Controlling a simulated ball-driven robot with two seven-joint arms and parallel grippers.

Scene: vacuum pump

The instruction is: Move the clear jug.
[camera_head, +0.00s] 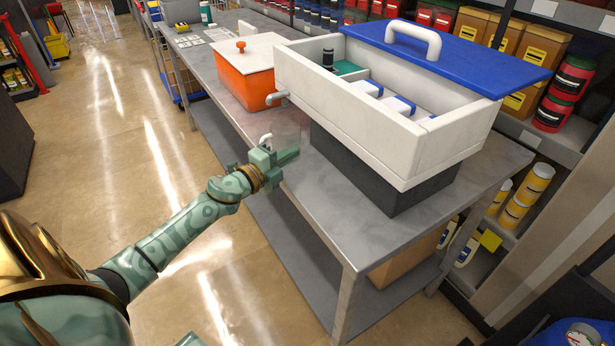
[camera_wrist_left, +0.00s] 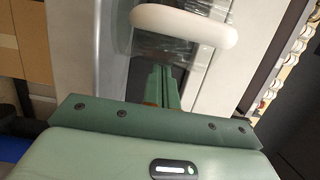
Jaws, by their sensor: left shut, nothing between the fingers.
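The clear jug (camera_head: 290,122) is hard to make out on the grey metal table, below the grey spout (camera_head: 277,98) of the white box. A small white handle (camera_head: 266,138) shows just above my left gripper (camera_head: 288,156). My left gripper is shut and empty at the table's front edge, its fingers pointing right, close to the jug. In the left wrist view a rounded white bar (camera_wrist_left: 185,25), apparently the handle, crosses above the shut fingers (camera_wrist_left: 163,80), with see-through material behind it. I cannot tell whether they touch. My right gripper is not in view.
The white box (camera_head: 370,115) with a leaning blue lid (camera_head: 450,55) stands on a dark block (camera_head: 375,175). An orange container (camera_head: 243,75) with a white lid sits left of the spout. Stocked shelves line the back. The floor in front is clear.

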